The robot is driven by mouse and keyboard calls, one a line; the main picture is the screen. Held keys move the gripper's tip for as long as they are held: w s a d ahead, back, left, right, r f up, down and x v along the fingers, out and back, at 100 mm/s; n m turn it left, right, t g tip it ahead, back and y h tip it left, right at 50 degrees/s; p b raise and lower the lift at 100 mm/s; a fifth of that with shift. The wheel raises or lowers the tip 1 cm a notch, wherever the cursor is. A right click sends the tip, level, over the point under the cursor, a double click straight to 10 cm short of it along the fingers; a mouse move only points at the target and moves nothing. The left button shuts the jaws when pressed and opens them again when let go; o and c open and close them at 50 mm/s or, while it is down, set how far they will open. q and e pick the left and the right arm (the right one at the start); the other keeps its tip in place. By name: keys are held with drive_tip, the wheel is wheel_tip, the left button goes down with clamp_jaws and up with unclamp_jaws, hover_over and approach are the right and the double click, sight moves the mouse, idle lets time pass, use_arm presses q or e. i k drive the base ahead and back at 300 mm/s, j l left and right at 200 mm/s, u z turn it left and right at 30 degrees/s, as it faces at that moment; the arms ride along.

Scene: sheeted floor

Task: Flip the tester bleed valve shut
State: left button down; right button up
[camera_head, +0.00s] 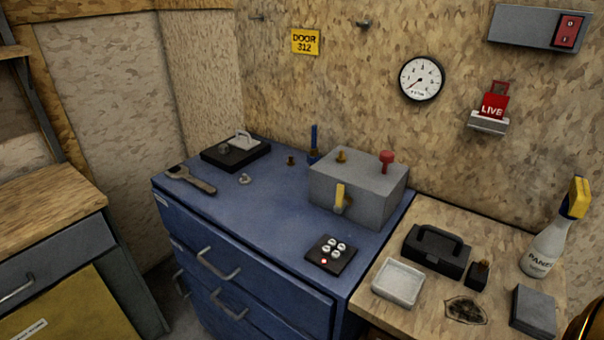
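The tester appears to be the grey metal box (372,190) on the right side of the blue cabinet top. A yellow lever (340,193) stands upright on a small fitting at the box's front face; it looks like the bleed valve. A red knob (387,158) and a brass fitting (341,156) sit on top of the box.
The blue cabinet (270,235) also carries a wrench (190,180), a black block (236,153) and a black button pad (331,253). On the wooden bench, right, are a white tray (398,283), a black case (437,250) and a spray bottle (545,245). A gauge (421,79) hangs above.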

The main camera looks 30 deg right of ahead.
sight(341, 203)
drive_tip(key=z, duration=1.2)
drive_tip(key=j+z, duration=0.2)
drive_tip(key=j, duration=0.3)
drive_tip(key=k+j+z, duration=0.1)
drive_tip(key=j+z, duration=0.15)
drive_tip(key=j, duration=0.2)
